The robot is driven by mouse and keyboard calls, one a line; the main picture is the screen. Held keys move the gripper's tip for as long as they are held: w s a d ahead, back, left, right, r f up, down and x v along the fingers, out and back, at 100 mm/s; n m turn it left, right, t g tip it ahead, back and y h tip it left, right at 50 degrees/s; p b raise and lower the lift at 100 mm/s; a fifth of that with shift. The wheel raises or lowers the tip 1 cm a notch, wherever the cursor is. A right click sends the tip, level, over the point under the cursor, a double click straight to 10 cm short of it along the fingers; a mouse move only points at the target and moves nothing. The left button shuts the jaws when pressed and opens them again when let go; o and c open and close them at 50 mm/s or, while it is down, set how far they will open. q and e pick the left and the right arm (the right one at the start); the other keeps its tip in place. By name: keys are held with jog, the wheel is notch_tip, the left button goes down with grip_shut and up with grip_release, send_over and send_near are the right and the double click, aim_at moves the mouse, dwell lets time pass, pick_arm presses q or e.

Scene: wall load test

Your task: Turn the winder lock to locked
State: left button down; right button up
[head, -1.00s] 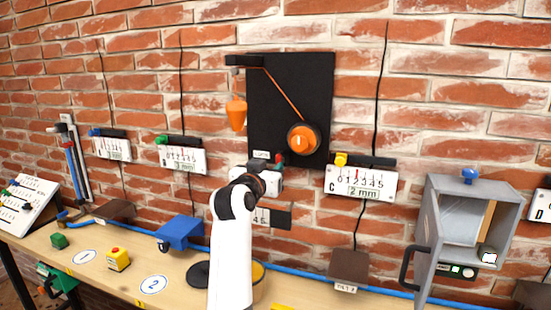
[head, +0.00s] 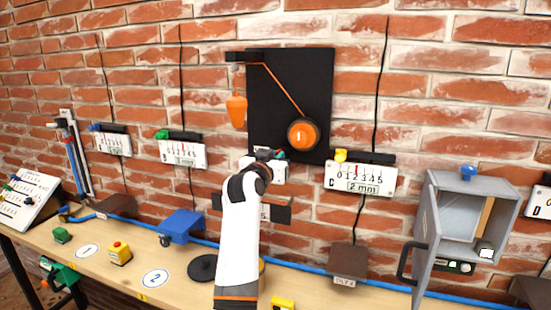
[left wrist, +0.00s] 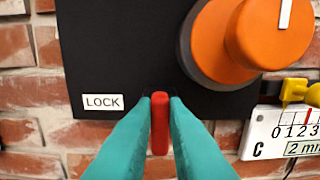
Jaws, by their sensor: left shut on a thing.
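The black winder board (head: 270,110) hangs on the brick wall with an orange winder knob (head: 303,135) at its lower right. In the left wrist view the knob (left wrist: 260,35) is above and right of the lock. The lock is a small red lever (left wrist: 159,125) pointing down at the board's lower edge, right of the LOCK label (left wrist: 103,102). My left gripper (left wrist: 160,98) is shut on the red lever, with one teal finger on each side. In the head view my left gripper (head: 279,155) hides most of the lever. My right gripper is not in view.
An orange weight (head: 237,111) hangs at the board's left. Gauge C (head: 360,178) with a yellow slider is close on the right. A grey box (head: 460,230) stands further right. The bench (head: 190,278) below carries a blue block and a yellow button box.

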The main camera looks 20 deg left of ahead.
pick_arm(q)
jog(key=shift+m, duration=0.4)
jog(key=shift+d+f+m+p, duration=0.2)
jog(key=shift+m+p, duration=1.2)
jog(key=shift+m, duration=1.45)
jog(key=shift+d+f+m+p, duration=0.2)
jog(key=shift+m+p, duration=1.2)
jog(key=shift+m, duration=1.5)
jog(key=shift+d+f+m+p, duration=0.2)
jog(key=shift+m+p, duration=1.2)
jog(key=shift+m, duration=1.45)
jog(key=c, duration=1.4)
grip_release()
jog(key=shift+c, duration=0.2)
